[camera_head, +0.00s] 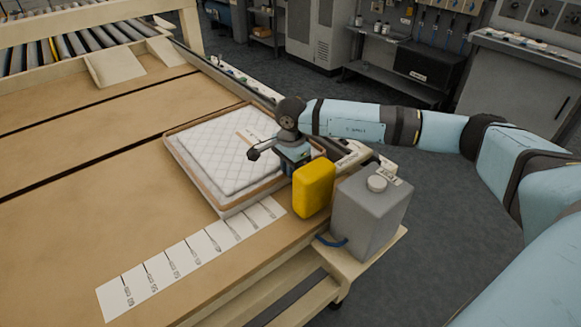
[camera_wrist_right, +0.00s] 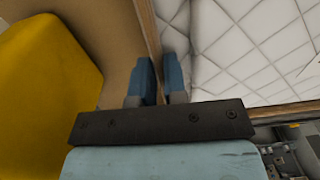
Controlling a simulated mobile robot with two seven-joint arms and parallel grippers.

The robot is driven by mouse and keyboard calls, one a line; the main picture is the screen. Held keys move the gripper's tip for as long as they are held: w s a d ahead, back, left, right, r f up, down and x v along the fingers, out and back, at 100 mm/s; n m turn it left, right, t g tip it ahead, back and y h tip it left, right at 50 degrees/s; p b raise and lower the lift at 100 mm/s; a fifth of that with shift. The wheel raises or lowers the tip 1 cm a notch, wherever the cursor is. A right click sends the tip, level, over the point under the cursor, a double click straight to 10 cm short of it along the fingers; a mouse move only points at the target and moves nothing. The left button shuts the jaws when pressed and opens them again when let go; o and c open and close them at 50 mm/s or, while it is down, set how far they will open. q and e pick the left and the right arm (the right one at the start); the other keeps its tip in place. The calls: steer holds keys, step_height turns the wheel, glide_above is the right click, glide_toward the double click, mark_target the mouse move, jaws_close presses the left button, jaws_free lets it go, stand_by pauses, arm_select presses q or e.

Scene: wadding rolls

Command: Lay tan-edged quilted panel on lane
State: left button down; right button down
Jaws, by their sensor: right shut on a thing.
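The tan-edged quilted panel (camera_head: 222,150) is white with a diamond stitch and a tan border. It lies flat over the near lane (camera_head: 130,215) of the tan table, by the table's right edge. I cannot tell if its whole underside touches the table. My right gripper (camera_head: 290,166) is at the panel's right side. In the right wrist view its two blue fingers (camera_wrist_right: 160,80) are on either side of the panel's tan edge, with the white quilting (camera_wrist_right: 240,45) to the right. The fingertips are partly hidden in the head view. My left gripper is not in view.
A yellow container (camera_head: 313,188) stands close beside my right gripper, and also fills the left of the wrist view (camera_wrist_right: 45,85). A grey canister (camera_head: 368,210) stands to its right. A white marked strip (camera_head: 180,262) lies in front of the panel.

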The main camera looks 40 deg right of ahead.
steer(key=shift+f, duration=0.1)
steer(key=c, duration=1.2)
jaws_free()
steer(key=shift+o, duration=0.2)
steer(key=shift+r, duration=0.2)
step_height(320, 180, up, 12)
steer(key=shift+s, duration=0.1)
